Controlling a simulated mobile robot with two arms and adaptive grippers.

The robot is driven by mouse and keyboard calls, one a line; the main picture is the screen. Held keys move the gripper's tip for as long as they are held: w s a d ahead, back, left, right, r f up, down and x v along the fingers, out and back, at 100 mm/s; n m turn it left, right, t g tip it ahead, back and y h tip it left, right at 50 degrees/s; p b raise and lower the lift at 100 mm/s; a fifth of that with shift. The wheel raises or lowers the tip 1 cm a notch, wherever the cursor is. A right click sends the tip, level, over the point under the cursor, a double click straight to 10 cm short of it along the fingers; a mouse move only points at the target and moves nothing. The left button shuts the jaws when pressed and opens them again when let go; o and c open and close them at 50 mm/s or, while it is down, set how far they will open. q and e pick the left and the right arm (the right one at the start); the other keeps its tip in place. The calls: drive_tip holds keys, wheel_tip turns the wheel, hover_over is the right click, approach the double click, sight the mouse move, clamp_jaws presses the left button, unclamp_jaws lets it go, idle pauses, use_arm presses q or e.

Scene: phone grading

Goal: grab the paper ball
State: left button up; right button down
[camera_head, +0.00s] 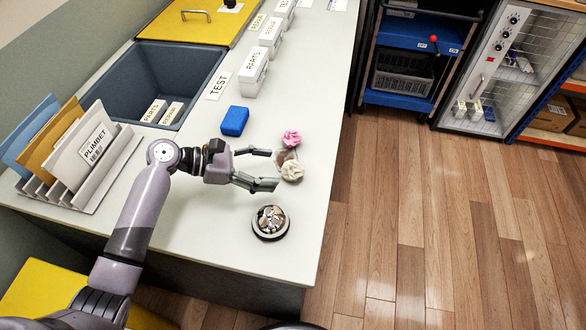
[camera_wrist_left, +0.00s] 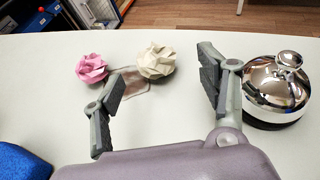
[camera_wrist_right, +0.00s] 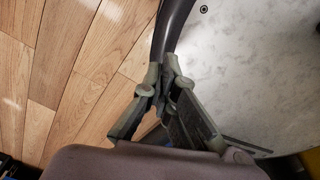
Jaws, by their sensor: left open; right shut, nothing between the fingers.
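A cream paper ball (camera_head: 292,171) and a pink paper ball (camera_head: 291,138) lie near the right edge of the white counter. In the left wrist view the cream ball (camera_wrist_left: 156,61) is ahead of the gap between the fingers, and the pink ball (camera_wrist_left: 91,68) is beyond the left finger. My left gripper (camera_head: 272,169) is open and empty, low over the counter, just short of the cream ball. A flat brownish patch (camera_head: 284,156) lies beside the balls, partly under the cream one. My right gripper (camera_wrist_right: 158,105) is shut and empty; it shows only in the right wrist view.
A silver bell (camera_head: 270,222) stands close to the left gripper's near finger. A blue block (camera_head: 234,121), white label stands (camera_head: 254,72), a file rack (camera_head: 112,180) and a dark sink bin (camera_head: 110,85) are also on the counter. The counter's right edge is close beyond the balls.

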sight(291, 165)
use_arm(q)
drive_tip(key=shift+x, duration=1.15)
drive_tip(key=x, duration=0.4)
drive_tip(key=shift+w+d, duration=0.2)
drive_tip(key=shift+w, duration=0.2)
drive_tip(key=shift+d+f, duration=0.15)
drive_tip(key=shift+d, duration=0.1)
use_arm(e)
drive_tip(key=shift+w+a, duration=0.25)
drive_tip(key=shift+w, duration=0.45)
use_arm(q)
drive_tip(key=c, duration=0.8)
use_arm(e)
drive_tip(key=shift+w+d+r, duration=0.1)
drive_tip(key=shift+w+d, duration=0.1)
drive_tip(key=shift+w, duration=0.05)
